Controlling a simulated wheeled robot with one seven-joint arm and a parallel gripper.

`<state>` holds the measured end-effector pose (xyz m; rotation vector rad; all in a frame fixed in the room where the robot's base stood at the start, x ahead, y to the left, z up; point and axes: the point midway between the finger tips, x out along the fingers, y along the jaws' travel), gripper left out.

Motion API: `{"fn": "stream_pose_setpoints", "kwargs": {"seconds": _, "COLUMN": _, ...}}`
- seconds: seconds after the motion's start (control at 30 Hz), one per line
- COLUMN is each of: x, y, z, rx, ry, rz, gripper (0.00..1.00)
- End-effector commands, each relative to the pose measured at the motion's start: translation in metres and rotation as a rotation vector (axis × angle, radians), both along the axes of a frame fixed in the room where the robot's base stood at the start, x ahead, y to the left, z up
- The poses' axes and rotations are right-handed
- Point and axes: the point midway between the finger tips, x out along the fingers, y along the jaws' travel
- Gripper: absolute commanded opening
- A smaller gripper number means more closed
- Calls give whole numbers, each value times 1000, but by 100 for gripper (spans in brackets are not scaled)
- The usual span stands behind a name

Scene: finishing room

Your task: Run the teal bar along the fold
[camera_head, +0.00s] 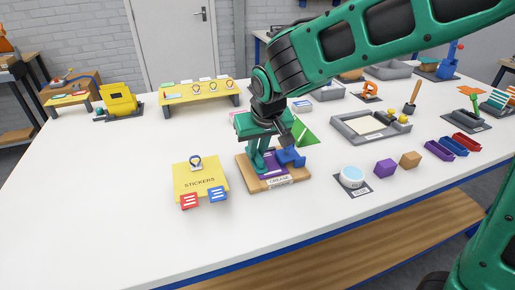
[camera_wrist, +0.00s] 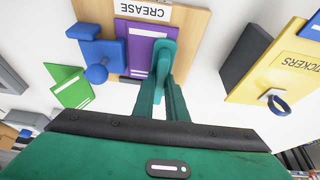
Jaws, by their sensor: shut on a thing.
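My gripper (camera_head: 262,148) points down over the wooden crease board (camera_head: 284,184), at its left part. In the wrist view my gripper (camera_wrist: 163,92) is shut on the teal bar (camera_wrist: 165,56), which is close in colour to my fingers. The bar's far end is over the right part of the purple card (camera_wrist: 143,45); I cannot tell whether it touches. The card (camera_head: 273,170) lies on the board, partly hidden by my gripper. A blue clamp with a round knob (camera_wrist: 97,73) stands at the card's side; it also shows in the head view (camera_head: 292,157). The fold line is not clearly visible.
A yellow stickers board (camera_head: 200,175) stands left of the crease board. A green card (camera_head: 305,134) lies behind it. The table front is clear.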

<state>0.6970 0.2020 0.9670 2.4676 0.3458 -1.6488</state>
Motion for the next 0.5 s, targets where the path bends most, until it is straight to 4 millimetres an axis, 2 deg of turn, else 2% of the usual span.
{"fn": "stream_pose_setpoints", "kwargs": {"seconds": 0.5, "x": -11, "y": -3, "z": 0, "rx": 0, "ry": 1, "rz": 0, "gripper": 0}}
